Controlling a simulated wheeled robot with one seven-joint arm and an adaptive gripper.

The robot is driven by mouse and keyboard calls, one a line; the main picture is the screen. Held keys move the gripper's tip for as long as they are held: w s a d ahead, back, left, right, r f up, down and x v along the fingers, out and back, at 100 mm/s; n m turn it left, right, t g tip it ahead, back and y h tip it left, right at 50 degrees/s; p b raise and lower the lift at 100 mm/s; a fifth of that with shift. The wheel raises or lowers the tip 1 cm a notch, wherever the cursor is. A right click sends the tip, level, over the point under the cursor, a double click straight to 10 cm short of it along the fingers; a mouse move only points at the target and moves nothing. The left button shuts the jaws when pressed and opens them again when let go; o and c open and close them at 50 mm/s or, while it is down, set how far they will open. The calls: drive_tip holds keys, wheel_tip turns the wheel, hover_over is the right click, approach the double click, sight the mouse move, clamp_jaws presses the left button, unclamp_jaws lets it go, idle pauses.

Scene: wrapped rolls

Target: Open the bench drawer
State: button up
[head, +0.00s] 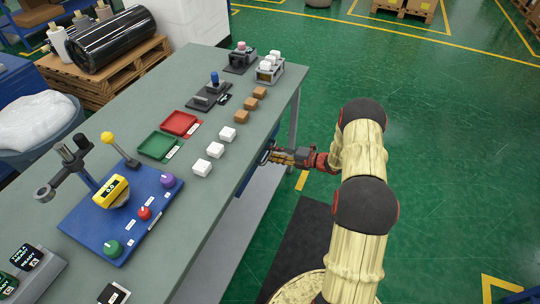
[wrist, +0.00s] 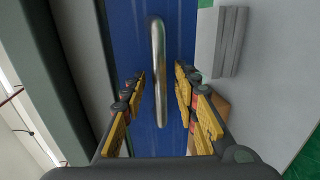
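The blue drawer front (wrist: 175,20) fills the middle of the wrist view, with an upright-looking silver bar handle (wrist: 157,60) on it. My gripper (wrist: 160,80) is open, with one yellow-padded finger on each side of the handle and visible gaps between. I cannot tell how deep the fingers reach past the bar. In the head view my gripper (head: 275,155) is at the right side of the bench (head: 225,215), below the top's edge. Only a sliver of the blue drawer shows there, and the handle is hidden. The drawer looks shut, but its edges are mostly hidden.
The bench top holds a blue control panel (head: 130,215), a green tray (head: 158,146), a red tray (head: 180,123), white blocks (head: 215,150), brown blocks (head: 250,104) and small fixtures. A wooden pallet (head: 110,80) with a black roll stands behind. The green floor (head: 450,150) to the right is clear.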

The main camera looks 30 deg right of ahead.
drive_tip(key=shift+w+a+f, duration=0.1)
drive_tip(key=shift+w+a, duration=0.25)
drive_tip(key=shift+w, duration=0.15)
drive_tip(key=c, duration=0.4)
drive_tip(key=c, duration=0.3)
clamp_jaws()
